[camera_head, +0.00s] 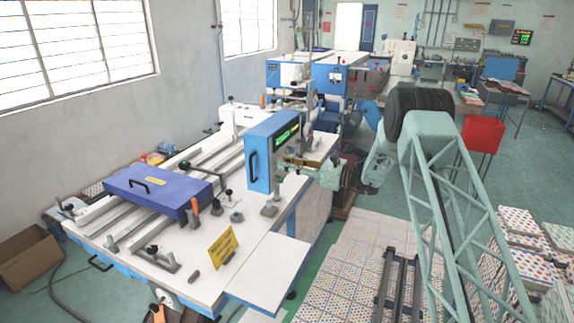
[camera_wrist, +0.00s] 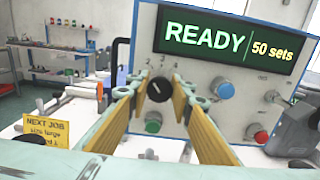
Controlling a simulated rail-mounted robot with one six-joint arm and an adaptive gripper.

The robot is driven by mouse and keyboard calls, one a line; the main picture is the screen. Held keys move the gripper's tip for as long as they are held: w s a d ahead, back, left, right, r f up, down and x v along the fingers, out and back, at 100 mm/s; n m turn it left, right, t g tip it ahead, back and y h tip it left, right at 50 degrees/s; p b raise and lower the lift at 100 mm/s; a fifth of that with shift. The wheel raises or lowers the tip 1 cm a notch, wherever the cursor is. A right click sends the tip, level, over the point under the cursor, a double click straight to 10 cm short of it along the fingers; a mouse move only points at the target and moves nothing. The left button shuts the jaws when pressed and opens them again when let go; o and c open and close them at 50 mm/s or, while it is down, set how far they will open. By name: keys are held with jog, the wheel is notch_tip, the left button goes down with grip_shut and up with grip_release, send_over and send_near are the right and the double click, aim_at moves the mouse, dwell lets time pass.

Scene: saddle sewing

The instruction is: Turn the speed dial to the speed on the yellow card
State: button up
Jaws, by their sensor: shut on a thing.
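The speed dial (camera_wrist: 159,89) is a black knob with a pale mark on the grey face of the control box, under the screen. Small numbers sit around it, too small to read surely. My gripper (camera_wrist: 157,82) has its two yellow-padded fingers on either side of the dial, shut on it. In the head view my gripper (camera_head: 298,161) is at the right side of the blue control box (camera_head: 259,155), and the dial is hidden. The yellow card (camera_head: 222,247) stands on the white table; in the wrist view (camera_wrist: 48,130) it reads "NEXT JOB" and "size large", its lowest line unclear.
The screen (camera_wrist: 228,40) reads "READY" and "50 sets". A purple-blue cover (camera_head: 158,188) lies left on the table.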

jog(key=shift+f+n+b, duration=0.1)
jog(key=shift+n+b, duration=0.5)
jog(key=shift+b, duration=0.45)
jog(key=n+b, duration=0.4)
jog(key=b, duration=0.2)
jog(key=shift+s+f, duration=0.1)
jog(key=n+b, duration=0.2)
jog(key=b, duration=0.1)
jog(key=shift+b, duration=0.35)
jog(key=shift+n+b, duration=0.3)
jog(key=shift+n, duration=0.1)
jog(key=o, duration=0.8)
jog(key=shift+o, duration=0.2)
jog(key=v, duration=1.2)
